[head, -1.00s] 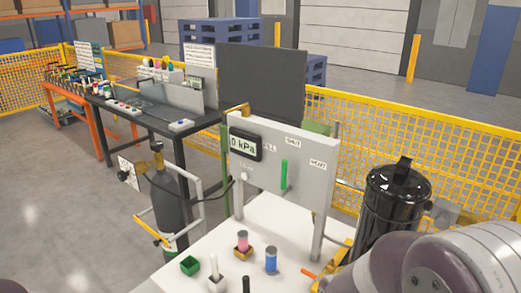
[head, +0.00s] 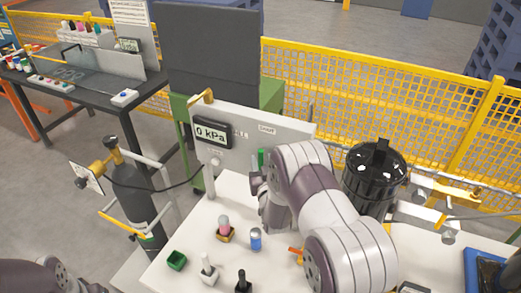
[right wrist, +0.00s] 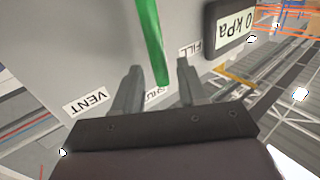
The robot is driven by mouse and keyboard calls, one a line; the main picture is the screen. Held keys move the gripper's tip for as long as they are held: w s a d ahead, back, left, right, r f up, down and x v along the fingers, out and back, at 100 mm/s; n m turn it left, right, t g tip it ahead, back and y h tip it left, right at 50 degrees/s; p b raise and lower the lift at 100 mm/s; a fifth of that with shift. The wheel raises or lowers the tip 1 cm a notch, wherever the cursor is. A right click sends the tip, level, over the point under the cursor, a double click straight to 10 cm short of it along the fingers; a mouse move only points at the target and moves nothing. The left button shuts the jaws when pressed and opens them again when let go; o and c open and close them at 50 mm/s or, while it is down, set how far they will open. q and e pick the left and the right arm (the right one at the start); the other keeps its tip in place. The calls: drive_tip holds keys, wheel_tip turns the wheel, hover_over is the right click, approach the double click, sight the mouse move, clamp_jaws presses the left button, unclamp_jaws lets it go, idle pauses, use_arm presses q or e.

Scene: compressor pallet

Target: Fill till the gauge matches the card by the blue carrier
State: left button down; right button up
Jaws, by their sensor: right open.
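A white panel (head: 285,127) carries a gauge (head: 211,133) that reads 0 kPa; the gauge also shows in the right wrist view (right wrist: 241,25). The green handle (right wrist: 150,38) hangs on the panel among the labels FILL, VENT and a partly covered SHUT. In the head view my arm hides most of this handle (head: 261,157). My right gripper (right wrist: 159,66) is open, with one finger on each side of the handle's free end; contact cannot be told. A blue carrier (head: 487,270) is cut off at the lower right. I cannot make out a card by it.
A grey gas cylinder (head: 130,200) with a hose and tag stands left of the white table (head: 195,222). Small coloured holders and a blue-white canister (head: 256,239) stand on the table. A black tank (head: 374,178) is right of my arm. A yellow fence (head: 400,105) runs behind.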

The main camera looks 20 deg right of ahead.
sight(261, 158)
drive_tip(key=shift+x, duration=0.8)
drive_tip(key=shift+w+d+r+p, duration=0.2)
drive_tip(key=shift+w+p, duration=0.1)
drive_tip(key=shift+w, duration=0.25)
drive_tip(key=shift+w+f, duration=0.1)
clamp_jaws()
drive_tip(key=shift+w, duration=0.1)
